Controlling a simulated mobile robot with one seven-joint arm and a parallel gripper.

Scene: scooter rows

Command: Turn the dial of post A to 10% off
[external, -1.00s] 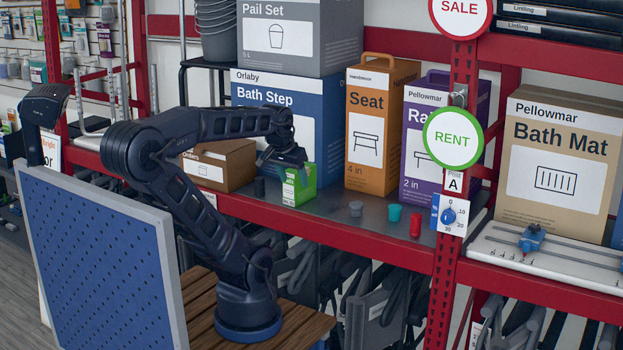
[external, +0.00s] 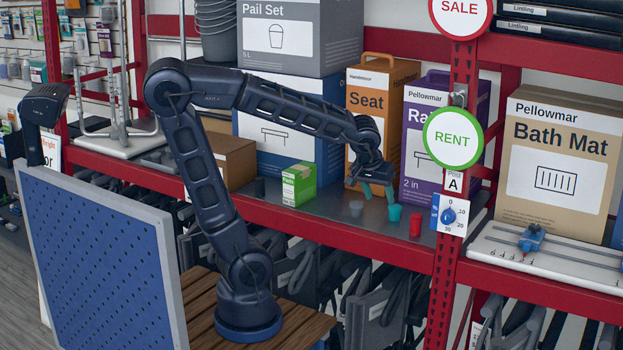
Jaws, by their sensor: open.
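The dial (external: 449,215) is a small blue knob on a white plate marked 0, 10, 20 and 30. It is fixed to the red upright of post A, below the white "Post A" label (external: 453,183). The picture is too small to tell which mark the dial points to. My gripper (external: 378,194) is open and points down over the shelf, in front of the orange Seat box. It is left of the dial and apart from it. The teal cup (external: 394,212) is just below my gripper; I cannot tell if they touch.
A grey cup (external: 356,208) and a red cylinder (external: 415,225) stand on the shelf near the dial. A green box (external: 299,184) stands farther left. The round RENT sign (external: 452,138) hangs above the dial. A blue slider (external: 531,238) sits on a rail at right.

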